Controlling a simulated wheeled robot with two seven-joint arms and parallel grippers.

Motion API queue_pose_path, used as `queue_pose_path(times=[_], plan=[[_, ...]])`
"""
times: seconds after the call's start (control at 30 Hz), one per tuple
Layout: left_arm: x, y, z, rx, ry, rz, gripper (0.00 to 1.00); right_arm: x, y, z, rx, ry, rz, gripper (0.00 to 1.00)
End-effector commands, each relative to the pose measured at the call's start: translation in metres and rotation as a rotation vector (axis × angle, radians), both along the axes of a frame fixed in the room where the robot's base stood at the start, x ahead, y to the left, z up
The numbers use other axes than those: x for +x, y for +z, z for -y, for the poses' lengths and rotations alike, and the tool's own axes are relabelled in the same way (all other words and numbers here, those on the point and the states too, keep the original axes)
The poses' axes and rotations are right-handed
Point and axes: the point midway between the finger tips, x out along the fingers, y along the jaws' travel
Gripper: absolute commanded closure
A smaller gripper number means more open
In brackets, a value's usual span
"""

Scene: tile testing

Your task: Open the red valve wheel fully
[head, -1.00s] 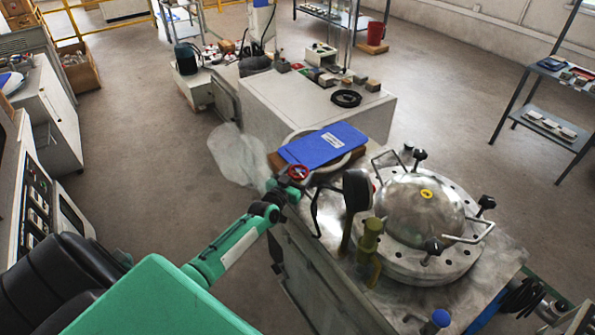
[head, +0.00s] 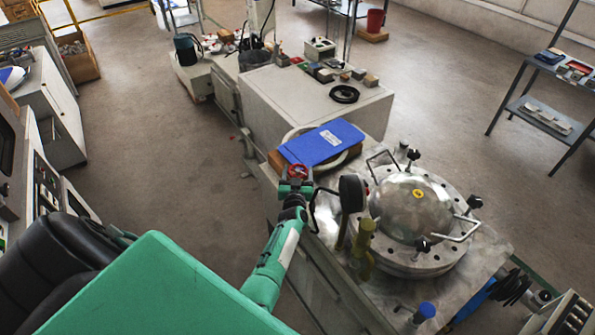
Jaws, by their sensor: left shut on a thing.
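The red valve wheel (head: 298,170) is small and sits at the near left edge of the metal bench, just in front of the blue clipboard-like board. My left gripper (head: 296,184) is at the wheel, shut on it; the fingers hide part of its near rim. My green left arm reaches up to it from below. How far the wheel is turned cannot be told. My right gripper is out of view.
Right of the wheel stand a black round gauge (head: 352,192) and a brass-coloured fitting (head: 362,245). Beyond them is a domed steel vessel (head: 412,210) with clamp knobs and handles. The blue board (head: 322,143) lies close behind the wheel. The floor on the left is clear.

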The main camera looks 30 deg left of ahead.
Motion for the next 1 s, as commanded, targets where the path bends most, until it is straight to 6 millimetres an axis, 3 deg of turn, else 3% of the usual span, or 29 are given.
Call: queue_pose_path(times=[0.57,0.6,0.7,1.0], plan=[[0.0007,0.0008,0.0002,0.001,0.033,0.002,0.57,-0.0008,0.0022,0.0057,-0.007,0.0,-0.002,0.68],[0.0007,0.0008,0.0003,0.001,0.033,0.002,0.32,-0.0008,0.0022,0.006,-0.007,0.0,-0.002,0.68],[0.0007,0.0008,0.0002,0.001,0.032,0.002,0.12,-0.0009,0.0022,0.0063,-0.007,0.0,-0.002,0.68],[0.0003,0.0004,-0.0001,0.001,0.032,0.001,0.12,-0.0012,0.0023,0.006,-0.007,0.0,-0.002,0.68]])
